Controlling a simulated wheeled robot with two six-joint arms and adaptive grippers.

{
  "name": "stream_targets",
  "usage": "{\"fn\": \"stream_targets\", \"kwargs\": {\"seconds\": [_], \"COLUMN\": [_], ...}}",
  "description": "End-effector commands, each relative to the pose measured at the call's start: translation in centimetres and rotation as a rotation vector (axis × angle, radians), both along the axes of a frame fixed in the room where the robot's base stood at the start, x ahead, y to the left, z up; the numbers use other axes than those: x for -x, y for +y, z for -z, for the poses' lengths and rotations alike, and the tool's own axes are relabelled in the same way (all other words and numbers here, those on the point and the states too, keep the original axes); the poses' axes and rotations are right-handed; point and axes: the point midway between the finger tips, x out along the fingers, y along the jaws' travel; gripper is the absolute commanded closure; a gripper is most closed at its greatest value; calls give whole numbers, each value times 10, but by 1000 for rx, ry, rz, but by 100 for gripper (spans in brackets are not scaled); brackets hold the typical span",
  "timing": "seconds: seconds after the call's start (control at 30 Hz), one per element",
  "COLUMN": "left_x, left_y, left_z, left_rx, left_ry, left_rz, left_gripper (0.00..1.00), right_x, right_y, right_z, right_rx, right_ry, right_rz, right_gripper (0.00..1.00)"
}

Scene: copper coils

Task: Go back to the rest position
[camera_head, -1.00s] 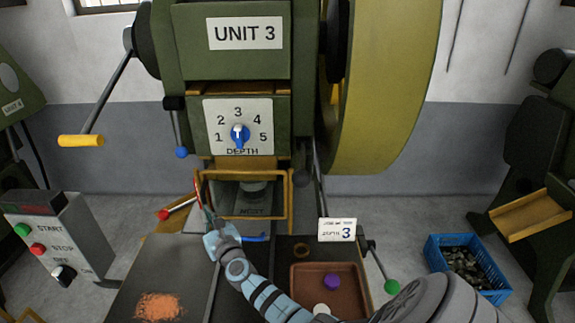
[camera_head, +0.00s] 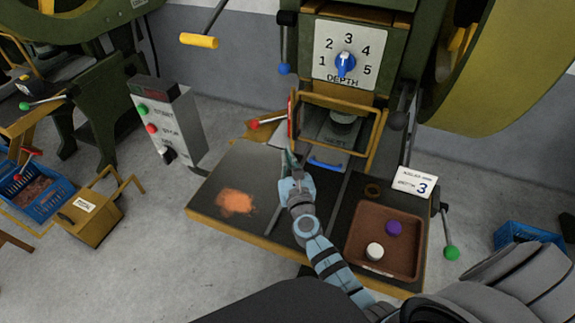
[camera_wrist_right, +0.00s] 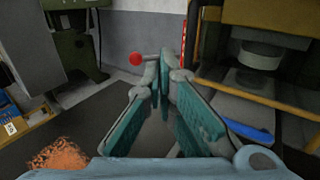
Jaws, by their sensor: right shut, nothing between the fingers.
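My right gripper (camera_head: 289,160) reaches over the press table, close to the left side of the press's yellow guard frame (camera_head: 379,137). It is shut and empty. In the right wrist view its teal finger pads (camera_wrist_right: 165,85) lean together, with nothing between them. My left gripper is not in view.
The work table (camera_head: 262,168) has an orange granular patch (camera_head: 236,202) on its left and a brown tray (camera_head: 358,237) with a purple and a white piece on its right. A depth dial (camera_head: 345,65), a START/STOP box (camera_head: 168,125) and a green-knobbed lever (camera_head: 451,252) stand around it.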

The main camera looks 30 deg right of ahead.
Motion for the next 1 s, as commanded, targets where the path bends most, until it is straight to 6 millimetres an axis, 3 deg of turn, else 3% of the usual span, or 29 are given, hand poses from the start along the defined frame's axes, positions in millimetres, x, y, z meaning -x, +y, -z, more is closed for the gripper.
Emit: {"fn": "stream_targets", "kwargs": {"seconds": [0.13, 0.33, 0.47, 0.53, 0.67, 0.7, 0.77, 0.87, 1.0], "left_x": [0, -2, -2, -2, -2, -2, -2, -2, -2], "left_y": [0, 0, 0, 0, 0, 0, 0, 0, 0], "left_z": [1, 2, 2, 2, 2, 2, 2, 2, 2], "left_rx": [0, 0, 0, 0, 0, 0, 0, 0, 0], "left_ry": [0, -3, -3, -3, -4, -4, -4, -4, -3], "left_rz": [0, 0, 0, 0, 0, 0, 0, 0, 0], "left_gripper": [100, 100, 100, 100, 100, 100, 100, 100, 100], "right_x": [26, 34, 36, 46, 97, 119, 152, 197, 248], "right_y": [16, 22, 18, 2, -63, -81, -98, -100, -72], "right_z": [2, 1, 0, -3, -3, 4, 19, 47, 75], "right_rx": [-1, 1, -27, -142, -665, -868, -1173, -1580, -1981], "right_ry": [1, 1, -8, -44, -206, -264, -340, -413, -427], "right_rz": [4, 5, 18, 77, 332, 429, 580, 809, 1114], "right_gripper": [100, 100, 100, 100, 100, 100, 100, 100, 100]}}
